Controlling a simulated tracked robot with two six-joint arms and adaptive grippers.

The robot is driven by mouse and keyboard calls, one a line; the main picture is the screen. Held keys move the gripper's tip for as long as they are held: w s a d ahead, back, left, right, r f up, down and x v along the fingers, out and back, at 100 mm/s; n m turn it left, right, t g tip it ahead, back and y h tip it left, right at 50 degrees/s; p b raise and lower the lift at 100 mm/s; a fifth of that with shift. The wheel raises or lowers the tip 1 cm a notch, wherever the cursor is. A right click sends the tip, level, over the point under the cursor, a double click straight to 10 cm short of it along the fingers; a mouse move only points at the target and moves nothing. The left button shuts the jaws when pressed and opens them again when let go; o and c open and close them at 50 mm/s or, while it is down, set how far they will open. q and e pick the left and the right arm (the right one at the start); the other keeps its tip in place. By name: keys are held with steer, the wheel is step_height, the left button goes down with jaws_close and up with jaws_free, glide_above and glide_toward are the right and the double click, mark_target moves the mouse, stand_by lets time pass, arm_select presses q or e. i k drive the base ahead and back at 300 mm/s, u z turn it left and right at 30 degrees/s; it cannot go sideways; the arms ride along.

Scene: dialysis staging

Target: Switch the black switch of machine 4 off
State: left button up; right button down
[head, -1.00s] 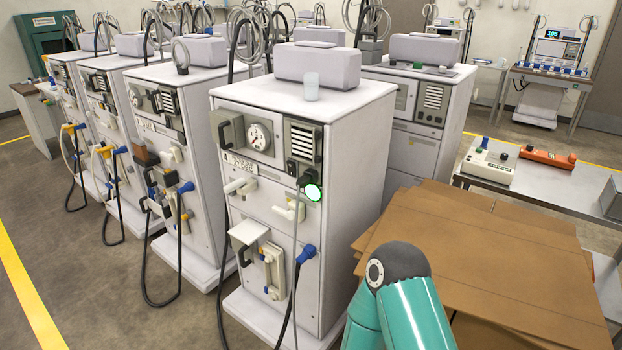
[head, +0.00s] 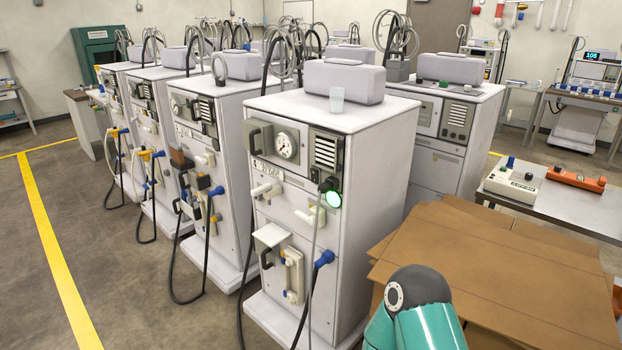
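The nearest white machine (head: 385,150) stands in the middle of the head view. Its front has a round gauge (head: 286,145), a vent grille (head: 326,152) and a small label (head: 266,171) whose lettering I cannot read surely. Neither gripper is in view. A teal link of my arm shows at the bottom right, in front of cardboard and apart from the switch.
More white machines (head: 232,107) stand in a row to the left. Flattened cardboard (head: 490,265) lies right of the nearest machine. A metal table (head: 580,207) holds a white box (head: 512,184) and an orange device (head: 576,179). Grey floor is free left of the row.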

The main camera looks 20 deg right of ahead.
mark_target(314, 173)
steer(key=u, duration=0.1)
steer(key=i, duration=0.95)
steer(key=z, duration=0.1)
